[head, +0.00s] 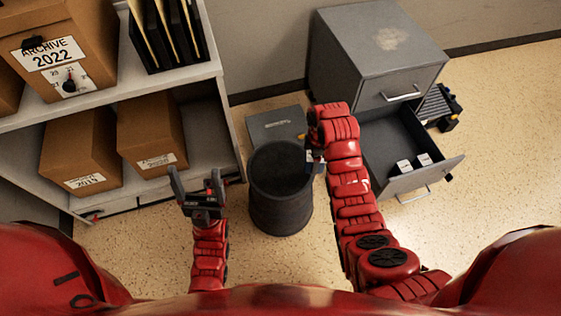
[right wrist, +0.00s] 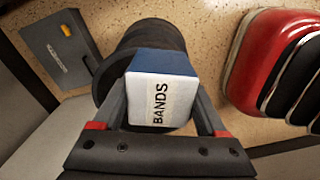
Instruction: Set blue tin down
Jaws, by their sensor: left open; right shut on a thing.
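The blue tin (right wrist: 165,62) shows in the right wrist view as a box with blue sides and a white face lettered BANDS. My right gripper (right wrist: 162,98) is shut on it, one finger on each side. In the head view the wrist hides most of that gripper, beside the right rim of the dark round bin (head: 281,212). The bin shows behind the tin in the right wrist view (right wrist: 138,38). My left gripper (head: 195,178) is open and empty, left of the bin and in front of the shelf.
A grey cabinet (head: 372,55) stands at the back with its lower drawer (head: 440,170) open; small white-topped boxes (head: 408,166) lie inside. A flat grey case (head: 275,124) lies behind the bin. Shelves (head: 205,75) with archive boxes (head: 151,137) fill the left.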

